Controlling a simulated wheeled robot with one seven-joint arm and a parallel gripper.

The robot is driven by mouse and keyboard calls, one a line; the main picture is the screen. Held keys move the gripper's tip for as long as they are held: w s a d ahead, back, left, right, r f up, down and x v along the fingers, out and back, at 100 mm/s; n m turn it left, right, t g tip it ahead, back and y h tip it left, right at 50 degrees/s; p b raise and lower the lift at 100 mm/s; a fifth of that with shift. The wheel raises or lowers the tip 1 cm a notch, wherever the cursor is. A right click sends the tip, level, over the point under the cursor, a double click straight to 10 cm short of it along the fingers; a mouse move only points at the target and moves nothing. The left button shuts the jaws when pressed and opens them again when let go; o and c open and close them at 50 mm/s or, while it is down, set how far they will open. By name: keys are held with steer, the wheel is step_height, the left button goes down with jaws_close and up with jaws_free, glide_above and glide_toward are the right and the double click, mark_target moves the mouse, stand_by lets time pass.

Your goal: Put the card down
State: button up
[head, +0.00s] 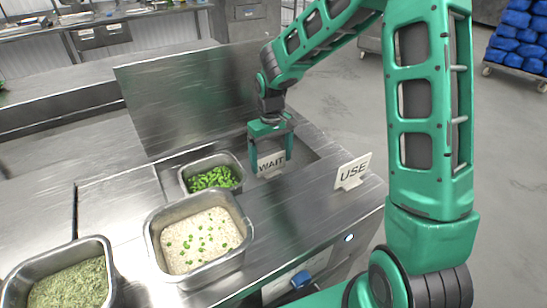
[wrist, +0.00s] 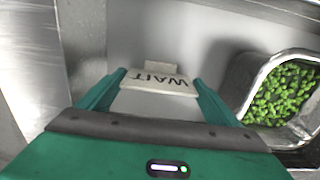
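The white WAIT card (head: 271,162) is between the two fingers of my gripper (head: 271,164), over the recessed steel area behind the front counter strip. In the wrist view the WAIT card (wrist: 160,82) spans the gap, its lettering upside down, with a finger against each side edge. My gripper (wrist: 160,77) looks shut on it. I cannot tell whether the card's foot touches the surface below. A second card, marked USE (head: 353,171), stands on the counter to the right of my gripper.
A steel pan of green peas (head: 184,178) is left of my gripper; its rim shows in the wrist view (wrist: 262,72). A rice pan (head: 152,236) and a green-herb pan (head: 108,250) stand nearer. A raised steel panel (head: 185,95) is behind. Counter around the USE card is clear.

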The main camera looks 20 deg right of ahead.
mark_target(272, 172)
steer(key=o, duration=0.3)
step_height(272, 172, up, 12)
stand_by(0.5)
stand_by(0.4)
